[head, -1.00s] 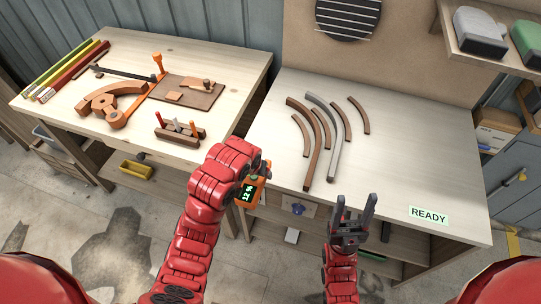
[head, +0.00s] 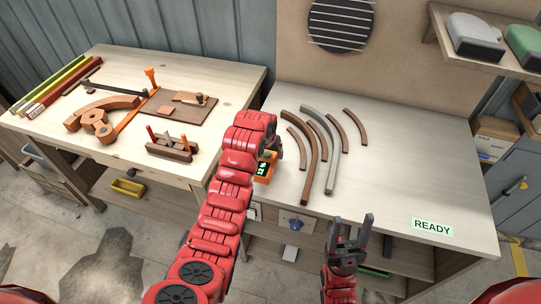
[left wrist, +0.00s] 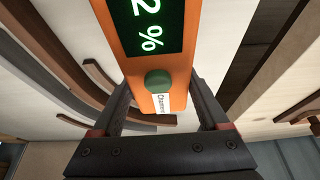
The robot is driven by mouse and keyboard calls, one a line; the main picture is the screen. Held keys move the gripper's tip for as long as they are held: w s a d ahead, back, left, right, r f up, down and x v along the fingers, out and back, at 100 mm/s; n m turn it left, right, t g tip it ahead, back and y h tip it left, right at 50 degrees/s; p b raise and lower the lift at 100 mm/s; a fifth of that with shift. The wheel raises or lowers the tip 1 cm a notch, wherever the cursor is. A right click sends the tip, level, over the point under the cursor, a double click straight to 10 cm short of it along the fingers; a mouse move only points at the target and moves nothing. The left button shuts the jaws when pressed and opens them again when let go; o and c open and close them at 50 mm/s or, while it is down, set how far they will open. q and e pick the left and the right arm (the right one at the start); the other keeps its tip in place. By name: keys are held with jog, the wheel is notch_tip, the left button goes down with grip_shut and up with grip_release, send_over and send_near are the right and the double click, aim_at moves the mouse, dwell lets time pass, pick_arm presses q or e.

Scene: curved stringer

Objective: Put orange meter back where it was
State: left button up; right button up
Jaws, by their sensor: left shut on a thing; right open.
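The orange meter (head: 264,168) has a dark screen with green characters. My left gripper (head: 270,153) is shut on it, near the left front edge of the right-hand bench; the arm hides part of the gripper in the head view. In the left wrist view the meter (left wrist: 186,68) sits between the two fingers, showing a "%" sign, a round green button and a small white label. My right gripper (head: 352,228) is open and empty, in front of the right-hand bench's front edge.
Several curved strips (head: 333,150), brown and one grey, lie on the right-hand bench (head: 400,180). A READY label (head: 432,227) is at its front right. A shelf (head: 470,50) is at upper right.

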aim_at(270, 158)
pick_arm(q)
jog(key=shift+w+d, duration=0.2)
jog(key=shift+w, duration=0.2)
notch_tip(270, 158, down, 3)
jog(key=shift+f+p, duration=0.1)
jog(key=shift+p, duration=0.85)
jog(key=shift+f, duration=0.25)
jog(key=o, duration=1.2)
jog(key=shift+o, duration=0.2)
